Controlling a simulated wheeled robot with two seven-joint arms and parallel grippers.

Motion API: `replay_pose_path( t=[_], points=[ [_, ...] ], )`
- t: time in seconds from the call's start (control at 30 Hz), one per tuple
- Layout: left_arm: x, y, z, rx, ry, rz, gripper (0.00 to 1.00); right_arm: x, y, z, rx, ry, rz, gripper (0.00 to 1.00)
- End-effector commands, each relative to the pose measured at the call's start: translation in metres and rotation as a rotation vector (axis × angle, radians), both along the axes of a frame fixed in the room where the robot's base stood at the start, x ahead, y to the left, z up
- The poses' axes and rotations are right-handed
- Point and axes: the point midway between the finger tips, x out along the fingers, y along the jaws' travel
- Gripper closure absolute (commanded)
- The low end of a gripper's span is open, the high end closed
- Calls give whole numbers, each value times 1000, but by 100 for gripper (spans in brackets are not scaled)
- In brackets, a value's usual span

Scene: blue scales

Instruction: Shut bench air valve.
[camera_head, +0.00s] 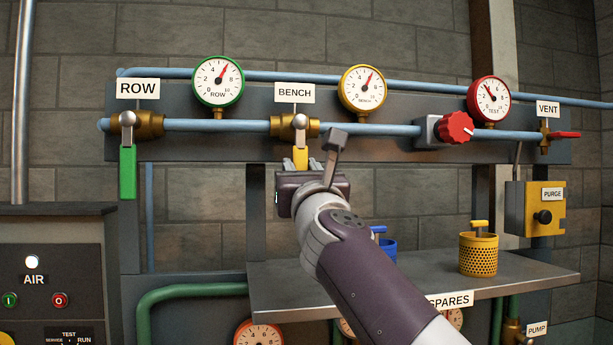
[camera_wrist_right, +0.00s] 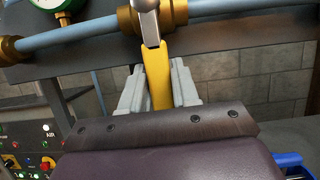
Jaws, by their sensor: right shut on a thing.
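The bench air valve (camera_head: 301,126) is a brass body on the blue pipe under the BENCH sign (camera_head: 295,92). Its yellow lever (camera_head: 301,154) hangs straight down, across the pipe. My right gripper (camera_head: 301,163) is at the lever from below. In the right wrist view the grey fingers (camera_wrist_right: 160,88) stand on either side of the yellow lever (camera_wrist_right: 157,75) and are shut on it. The lower end of the lever is hidden by the gripper. The yellow bench gauge (camera_head: 363,90) is above right of the valve. My left gripper is not in view.
The row valve (camera_head: 127,125) has a green lever (camera_head: 128,172) hanging down at left. A red knob (camera_head: 455,128) and the vent valve (camera_head: 546,136) are at right. Below, a shelf (camera_head: 420,278) holds a yellow basket (camera_head: 478,254) and a blue one (camera_head: 386,248).

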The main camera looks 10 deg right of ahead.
Motion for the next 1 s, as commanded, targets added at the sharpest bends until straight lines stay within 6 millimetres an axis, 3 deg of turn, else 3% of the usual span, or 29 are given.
replay_pose_path(
  t=[0.03,0.6,0.63,0.67,1.0],
  points=[
    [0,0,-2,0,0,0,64,6,3,-10,8,17,1,100],
    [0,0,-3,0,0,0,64,6,5,-10,34,20,1,100],
    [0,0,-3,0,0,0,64,6,5,-10,34,20,1,60],
    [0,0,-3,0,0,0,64,6,5,-10,34,20,1,50],
    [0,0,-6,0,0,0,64,0,4,-6,35,9,1,49]
  ],
)
